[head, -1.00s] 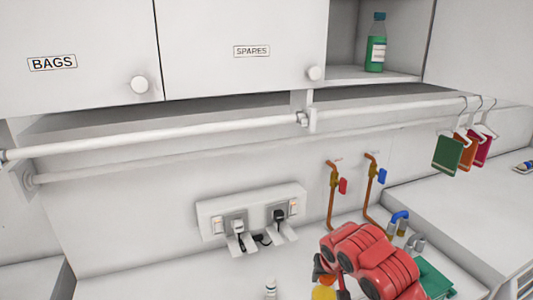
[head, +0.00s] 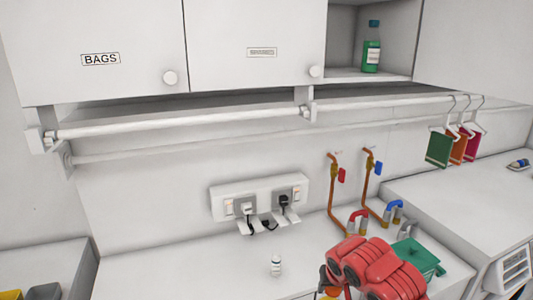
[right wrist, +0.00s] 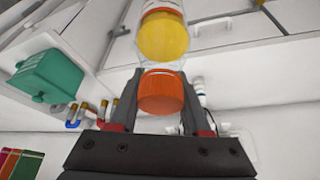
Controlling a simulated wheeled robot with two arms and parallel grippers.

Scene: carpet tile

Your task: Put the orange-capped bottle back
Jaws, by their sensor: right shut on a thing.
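In the right wrist view, my right gripper (right wrist: 160,88) is shut on the orange-capped bottle. Its ribbed orange cap (right wrist: 160,93) lies between the two dark fingers. A clear body with a yellow part (right wrist: 164,36) extends beyond the cap. In the head view, my red right arm comes in at the bottom, and a small orange-yellow part of the bottle (head: 330,293) shows beside the gripper at the frame's lower edge. Most of the bottle is hidden or cut off there. My left gripper is not in view.
An open cupboard bay (head: 395,76) holds a green bottle (head: 371,50). Closed BAGS (head: 85,60) and SPARES (head: 240,70) doors are beside it. A rail (head: 200,122) runs below. A small white bottle (head: 276,266) and a green box (head: 415,258) stand on the counter.

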